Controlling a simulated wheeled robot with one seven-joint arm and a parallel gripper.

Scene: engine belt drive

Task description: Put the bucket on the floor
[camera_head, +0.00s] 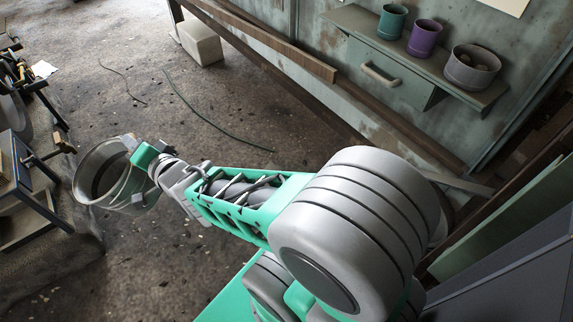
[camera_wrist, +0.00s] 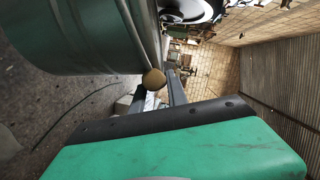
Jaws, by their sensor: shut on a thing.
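The bucket (camera_head: 88,166) is a grey metal pail at the left of the head view. It is held out over the floor at the end of my arm, with its open mouth showing and its body tilted. In the wrist view the bucket (camera_wrist: 80,35) fills the upper left as a large ribbed greenish-grey wall. My gripper (camera_head: 145,172) is at the bucket's right side and is shut on it. In the wrist view the dark fingers of my gripper (camera_wrist: 160,92) reach to a round brown piece at the bucket's edge. The bucket's underside is hidden.
The concrete floor (camera_head: 150,260) is mostly clear, with a thin green hose (camera_head: 205,118) lying across it. A workbench with tools (camera_head: 22,175) stands at the left edge. A wall shelf (camera_head: 420,65) at upper right holds a teal cup, a purple cup and a grey pot. A pale block (camera_head: 200,45) sits at the back.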

